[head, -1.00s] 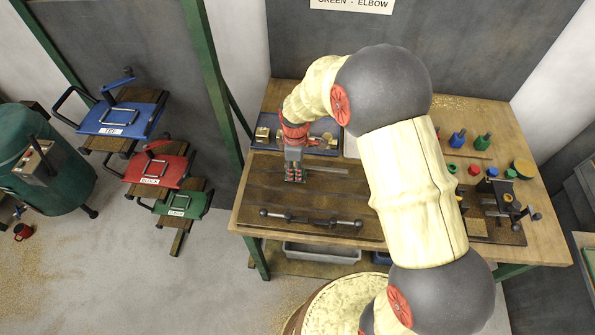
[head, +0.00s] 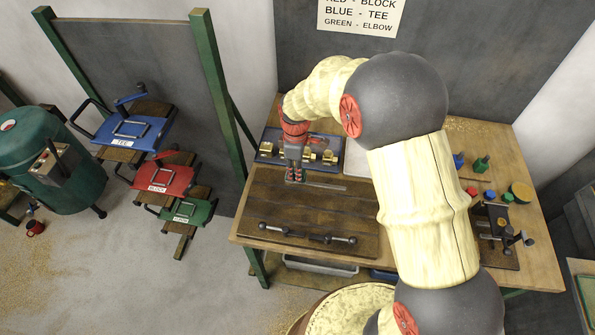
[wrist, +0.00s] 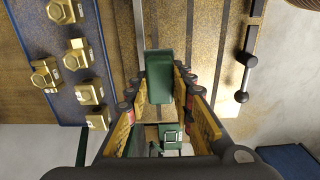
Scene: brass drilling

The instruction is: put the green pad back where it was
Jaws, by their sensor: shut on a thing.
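The green pad (wrist: 160,78) is a small dark green block with a lighter green part below it. It sits between the fingertips in the wrist view. My gripper (wrist: 160,92) is shut on it. In the head view my gripper (head: 294,175) hangs over the far edge of the dark wooden board (head: 250,205) on the workbench, beside the blue tray. The pad is too small there to tell clearly from the fingers.
The blue tray (head: 268,147) with several brass fittings (wrist: 75,55) lies behind my gripper. A black-knobbed bar (head: 308,235) lies on the board. Coloured caps (head: 490,195) and a dark fixture (head: 497,222) stand at right. Labelled blue, red and green plates (head: 187,211) stand left of the bench.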

